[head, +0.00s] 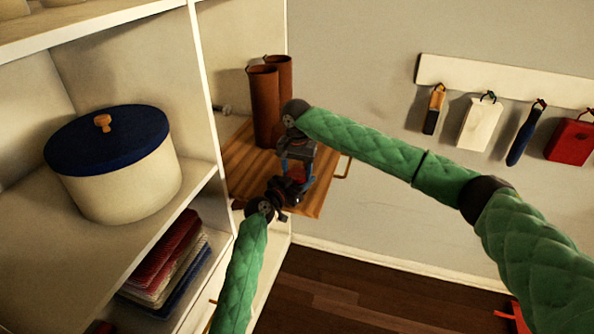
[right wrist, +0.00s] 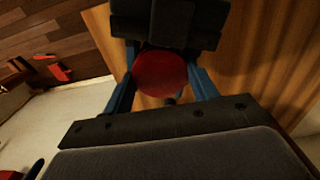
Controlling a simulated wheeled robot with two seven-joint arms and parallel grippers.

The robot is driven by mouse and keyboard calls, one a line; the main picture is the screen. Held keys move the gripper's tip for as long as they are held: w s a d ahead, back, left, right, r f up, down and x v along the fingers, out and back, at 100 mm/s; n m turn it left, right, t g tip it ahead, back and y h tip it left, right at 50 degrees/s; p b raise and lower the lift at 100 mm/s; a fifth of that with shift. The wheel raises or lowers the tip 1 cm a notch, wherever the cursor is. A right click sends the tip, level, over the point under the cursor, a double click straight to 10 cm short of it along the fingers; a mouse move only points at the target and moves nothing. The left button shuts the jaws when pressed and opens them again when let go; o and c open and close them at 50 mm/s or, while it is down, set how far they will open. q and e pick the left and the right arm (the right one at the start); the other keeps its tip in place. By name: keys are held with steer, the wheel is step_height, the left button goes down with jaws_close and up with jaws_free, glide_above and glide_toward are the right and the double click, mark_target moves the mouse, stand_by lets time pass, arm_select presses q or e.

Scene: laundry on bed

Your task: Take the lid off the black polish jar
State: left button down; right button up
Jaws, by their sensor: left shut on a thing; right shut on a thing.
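A red round thing (right wrist: 160,73), which looks like the lid of the polish jar, sits between the blue fingers of my right gripper (right wrist: 162,85) in the right wrist view. In the head view its red side (head: 297,173) shows between my two grippers, above the wooden surface. My right gripper (head: 298,168) comes from above and is shut on it. My left gripper (head: 290,188) comes from below in the picture and is shut close beside it, apparently on the jar. The jar's body is mostly hidden by the grippers, so I cannot tell whether lid and jar touch.
The wooden board (head: 313,207) bears two brown cylinders (head: 264,105) behind the grippers. A shelf on the left holds a white pot with a blue lid (head: 110,150) and folded cloths (head: 165,260). A wall rack (head: 500,82) with hanging items is at right.

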arm_select(q)
steer(key=shift+a, duration=0.1)
arm_select(e)
steer(key=shift+n, duration=1.6)
steer(key=o, duration=1.1)
steer(key=shift+r, duration=0.15)
steer(key=shift+r, duration=2.15)
arm_select(q)
steer(key=c, duration=0.5)
jaws_free()
arm_select(e)
steer(key=shift+f, duration=0.1)
